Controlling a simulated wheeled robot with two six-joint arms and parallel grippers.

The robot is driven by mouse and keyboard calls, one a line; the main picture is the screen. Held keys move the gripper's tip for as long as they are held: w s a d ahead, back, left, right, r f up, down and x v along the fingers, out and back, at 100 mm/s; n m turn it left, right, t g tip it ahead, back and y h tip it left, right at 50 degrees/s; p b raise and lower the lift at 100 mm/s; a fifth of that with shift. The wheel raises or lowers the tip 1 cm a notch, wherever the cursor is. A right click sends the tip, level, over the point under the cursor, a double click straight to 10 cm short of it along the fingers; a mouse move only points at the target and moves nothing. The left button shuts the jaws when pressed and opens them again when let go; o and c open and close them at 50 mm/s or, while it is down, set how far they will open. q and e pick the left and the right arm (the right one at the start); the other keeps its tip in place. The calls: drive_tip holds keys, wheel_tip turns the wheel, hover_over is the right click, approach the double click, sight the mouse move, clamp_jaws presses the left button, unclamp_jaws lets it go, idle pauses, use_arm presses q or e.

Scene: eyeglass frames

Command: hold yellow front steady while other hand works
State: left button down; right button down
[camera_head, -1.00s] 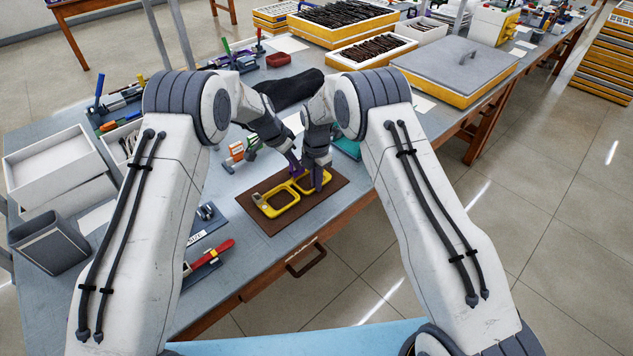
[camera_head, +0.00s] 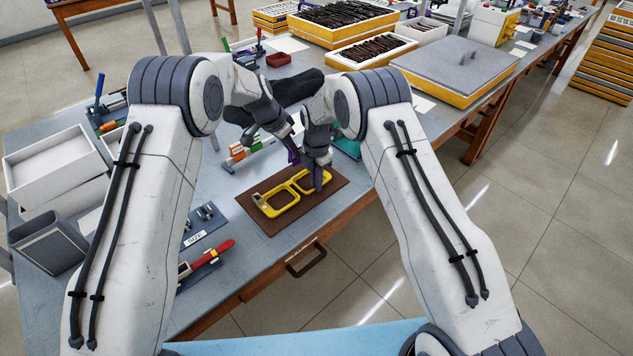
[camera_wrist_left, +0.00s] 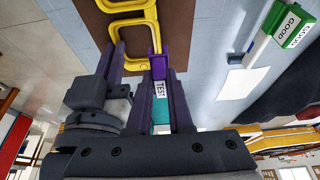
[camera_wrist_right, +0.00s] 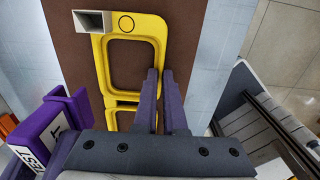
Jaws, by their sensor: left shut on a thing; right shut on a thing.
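The yellow eyeglass front (camera_head: 282,210) lies on a brown mat (camera_head: 262,226). A small beige hollow block (camera_wrist_right: 93,20) sits at one end of it. My right gripper (camera_head: 320,186) is shut on the front's rim at the other end; its fingertips are close together at the rim in the right wrist view (camera_wrist_right: 158,75). My left gripper (camera_wrist_left: 162,85) is shut on a purple piece labelled TEST (camera_wrist_left: 156,65). The purple piece also shows in the right wrist view (camera_wrist_right: 50,125), beside the front and apart from it. The grip on the rim is partly hidden in the head view.
A teal item (camera_head: 347,147) lies behind my right gripper. A GOOD-labelled green block (camera_wrist_left: 291,24) is beyond the mat. A red-handled tool (camera_head: 212,253) and small parts on a SIZE-labelled pad (camera_head: 203,220) lie left. A dark cloth (camera_head: 299,88) lies behind. The mat is near the table's front edge.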

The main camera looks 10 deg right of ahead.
sight(298, 146)
use_arm(q)
drive_tip(key=shift+r, duration=2.35)
use_arm(e)
drive_tip(key=c, duration=0.9)
unclamp_jaws()
drive_tip(key=shift+r, duration=0.1)
wheel_tip(298, 146, up, 12)
drive_tip(key=shift+f, duration=0.1)
